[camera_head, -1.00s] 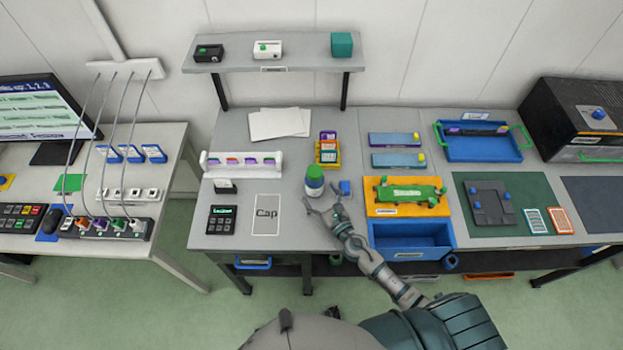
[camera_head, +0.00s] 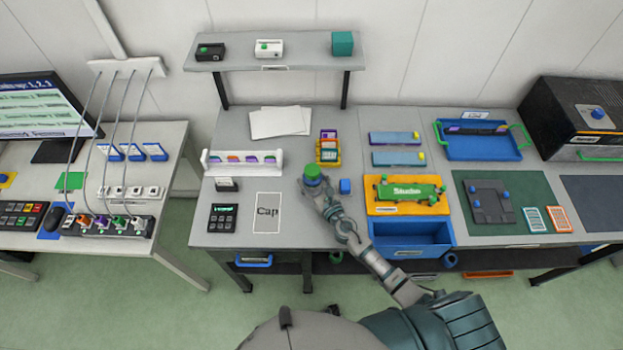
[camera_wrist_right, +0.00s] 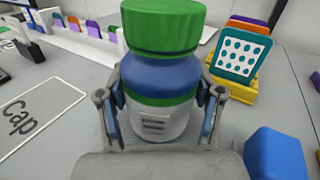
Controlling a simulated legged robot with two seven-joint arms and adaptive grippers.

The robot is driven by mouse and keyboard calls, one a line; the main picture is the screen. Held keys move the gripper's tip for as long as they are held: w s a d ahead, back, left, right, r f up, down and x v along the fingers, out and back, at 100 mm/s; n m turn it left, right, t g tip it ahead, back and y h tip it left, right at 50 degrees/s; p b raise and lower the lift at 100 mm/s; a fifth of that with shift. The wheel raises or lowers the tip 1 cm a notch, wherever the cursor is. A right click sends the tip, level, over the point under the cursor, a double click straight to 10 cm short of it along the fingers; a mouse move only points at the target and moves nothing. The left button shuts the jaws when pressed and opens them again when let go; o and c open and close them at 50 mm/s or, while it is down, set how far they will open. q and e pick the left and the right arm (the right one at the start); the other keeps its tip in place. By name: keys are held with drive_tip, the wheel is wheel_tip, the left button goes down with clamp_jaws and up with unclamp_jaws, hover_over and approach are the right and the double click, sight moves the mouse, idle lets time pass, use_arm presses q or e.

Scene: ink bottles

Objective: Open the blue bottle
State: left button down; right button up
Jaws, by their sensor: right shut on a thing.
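The blue bottle (camera_wrist_right: 160,82) stands upright on the table with its green cap (camera_wrist_right: 163,27) on. It has a blue shoulder, a green band and a white label low on its body. In the head view the green cap (camera_head: 312,172) shows above my right gripper (camera_head: 322,195), which hides most of the body. In the wrist view my right gripper (camera_wrist_right: 160,110) is shut around the bottle's body, one finger on each side, below the cap. A flat sheet marked "Cap" (camera_head: 267,225) lies to the left of the bottle. My left gripper is in neither view.
A blue block (camera_head: 345,186) stands close to the right of the bottle. A yellow holder with cards (camera_head: 328,150) is behind it, and a white rack (camera_head: 242,168) is to the left. An orange tray with a green board (camera_head: 407,193) lies further right.

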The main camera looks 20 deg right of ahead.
sight(317, 178)
drive_tip(key=shift+d+r+p, duration=0.1)
drive_tip(key=shift+r+p, duration=0.3)
drive_tip(key=shift+r, duration=0.1)
wheel_tip(317, 178, up, 3)
drive_tip(key=p, duration=0.2)
drive_tip(key=shift+r+p, duration=0.2)
drive_tip(key=shift+p, duration=0.15)
drive_tip(key=s+a, duration=0.3)
drive_tip(key=s, duration=0.1)
drive_tip(key=s+a, duration=0.3)
drive_tip(key=s, duration=0.1)
drive_tip(key=s+a, duration=0.4)
drive_tip(key=shift+s+a+r, duration=0.1)
drive_tip(key=shift+s+r, duration=0.2)
drive_tip(key=shift+r, duration=0.05)
drive_tip(key=o, duration=0.7)
clamp_jaws()
